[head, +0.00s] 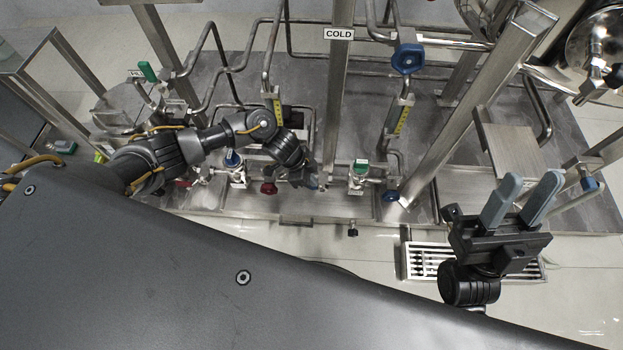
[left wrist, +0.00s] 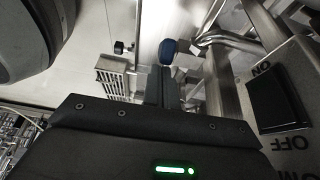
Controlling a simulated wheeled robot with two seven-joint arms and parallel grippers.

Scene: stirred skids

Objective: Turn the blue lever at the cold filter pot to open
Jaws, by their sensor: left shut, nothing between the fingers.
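A COLD sign (head: 339,33) hangs on an upright post. Several blue handles show in the head view: a large one (head: 407,58) right of the sign, a small one (head: 391,196) low on the skid, and one (head: 232,159) left of my left gripper. I cannot tell for sure which is the task's lever. My left gripper (head: 312,183) is shut and empty, low at the skid's front pipes. In the left wrist view, a blue handle (left wrist: 168,50) appears just beyond its closed fingers (left wrist: 160,84); contact cannot be told. My right gripper (head: 531,185) is open and empty.
A green handle (head: 361,167) and a dark red knob (head: 268,188) flank my left gripper. Steel posts and pipes crowd the skid. A floor grate (head: 425,260) lies in front. A switch marked ON and OFF (left wrist: 278,103) is close in the left wrist view.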

